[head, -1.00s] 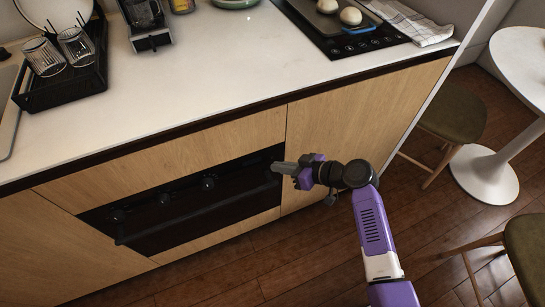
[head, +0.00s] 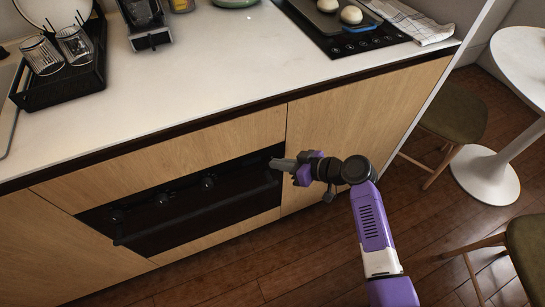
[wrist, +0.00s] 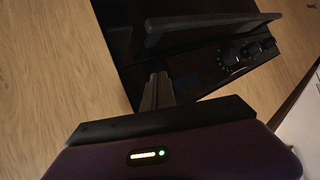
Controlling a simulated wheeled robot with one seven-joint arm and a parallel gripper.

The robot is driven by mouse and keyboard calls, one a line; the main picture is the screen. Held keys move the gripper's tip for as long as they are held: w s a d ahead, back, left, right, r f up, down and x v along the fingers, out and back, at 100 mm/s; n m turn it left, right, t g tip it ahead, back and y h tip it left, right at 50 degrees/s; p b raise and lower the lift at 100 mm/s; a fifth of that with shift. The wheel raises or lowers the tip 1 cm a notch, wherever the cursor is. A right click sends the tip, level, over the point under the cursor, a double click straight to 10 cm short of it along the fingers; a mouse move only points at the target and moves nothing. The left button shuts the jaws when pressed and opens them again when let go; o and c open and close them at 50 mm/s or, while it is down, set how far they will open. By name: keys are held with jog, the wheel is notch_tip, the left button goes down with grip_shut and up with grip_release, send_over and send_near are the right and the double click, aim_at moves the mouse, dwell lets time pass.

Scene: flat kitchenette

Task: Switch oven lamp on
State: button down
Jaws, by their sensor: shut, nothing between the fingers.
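The black oven (head: 165,222) is built into the wooden cabinet front below the counter. Several round knobs line its upper panel, one of them a dark knob (head: 208,183) toward the right. A dark handle bar (head: 190,215) runs across the door. My gripper (head: 274,163) is shut and empty at the oven panel's upper right end; its tip hides the panel there. In the wrist view my gripper (wrist: 157,82) points at the dark panel, with knobs (wrist: 240,55) to the right and the handle (wrist: 205,25) above. I cannot tell whether the fingertips touch the panel, or whether the lamp is lit.
The white counter (head: 190,85) overhangs the cabinets. On it are a black dish rack (head: 60,85) with glasses and a black hob (head: 335,40) with a tray of buns. A stool (head: 450,110) and a white table (head: 520,60) stand at the right. The wooden floor (head: 290,265) before the oven is clear.

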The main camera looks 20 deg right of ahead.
jog(key=shift+w, duration=0.2)
jog(key=shift+s, duration=0.75)
jog(key=s+p, duration=0.1)
jog(key=s, duration=0.5)
dwell(0.5)
dwell(0.5)
